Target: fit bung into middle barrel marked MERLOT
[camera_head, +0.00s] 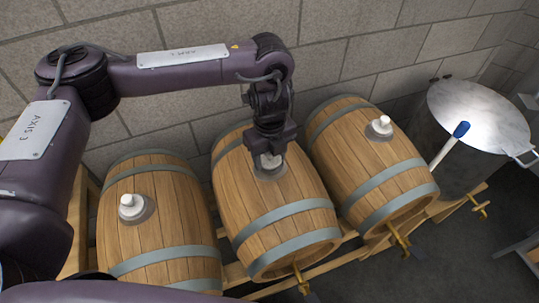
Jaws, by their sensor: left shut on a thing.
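The middle barrel (285,203) is wooden with grey hoops and lies on its side in a row of three. No MERLOT lettering is readable on it. My left gripper (268,155) points down over the top of this barrel. It is shut on a white bung (271,162), mostly hidden by the jaws. The bung is at the dark round patch around the barrel's bung hole. I cannot tell whether it is seated in the hole or just above it. My right gripper is not in view.
The left barrel (165,220) and right barrel (362,155) each carry a white bung on top. A wooden rack (343,235) supports the barrels, with brass taps in front. A lidded metal vessel (478,112) stands at right, near a blue-tipped white stick (449,146). A block wall is behind.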

